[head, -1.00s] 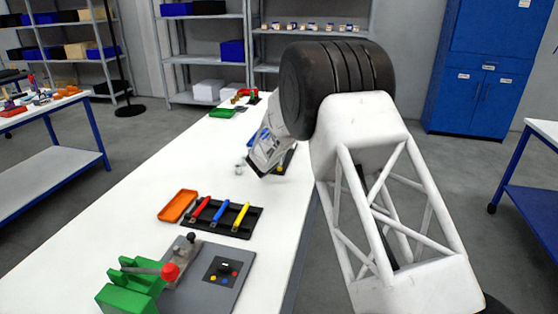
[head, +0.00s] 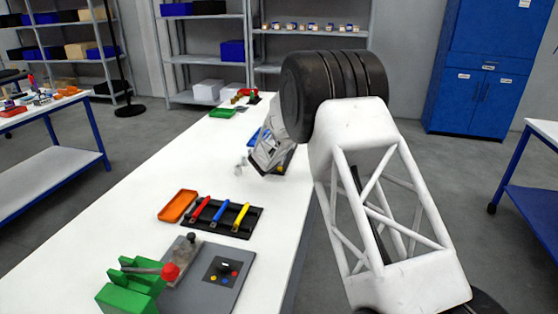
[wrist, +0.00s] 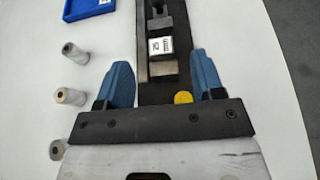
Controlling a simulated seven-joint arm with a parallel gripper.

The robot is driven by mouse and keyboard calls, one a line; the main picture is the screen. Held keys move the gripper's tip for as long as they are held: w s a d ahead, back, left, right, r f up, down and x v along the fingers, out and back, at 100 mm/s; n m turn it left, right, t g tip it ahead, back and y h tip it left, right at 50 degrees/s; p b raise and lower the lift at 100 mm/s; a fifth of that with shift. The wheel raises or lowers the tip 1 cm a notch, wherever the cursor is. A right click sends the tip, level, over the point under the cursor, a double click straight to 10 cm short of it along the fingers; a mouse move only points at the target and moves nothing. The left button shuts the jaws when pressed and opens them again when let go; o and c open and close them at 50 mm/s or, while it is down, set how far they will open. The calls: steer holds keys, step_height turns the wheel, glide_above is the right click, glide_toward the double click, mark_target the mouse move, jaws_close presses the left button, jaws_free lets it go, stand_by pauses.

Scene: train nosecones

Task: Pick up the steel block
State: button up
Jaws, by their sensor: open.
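A small steel block (wrist: 161,46) with a white label on its top shows in the wrist view, set on a dark narrow fixture (wrist: 152,92). Grey metal pieces lie just beside and below it in the picture. My gripper (wrist: 160,68) is open, with its two blue fingers on either side of the fixture and nothing between them held. The block is near the line between the fingertips, slightly beyond them. In the head view my gripper (head: 266,168) hangs over the right edge of the white table, and it hides the block.
A yellow round piece (wrist: 183,97) is near the right finger. On the table (head: 120,215) nearer are an orange tray (head: 178,205), a tool mat (head: 240,228) and a green clamp (head: 130,287).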

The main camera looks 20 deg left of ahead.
steer(key=shift+w+f, duration=0.1)
steer(key=shift+w+f, duration=0.25)
steer(key=shift+w, duration=0.15)
steer(key=shift+x, duration=2)
steer(key=shift+r, duration=0.1)
jaws_close()
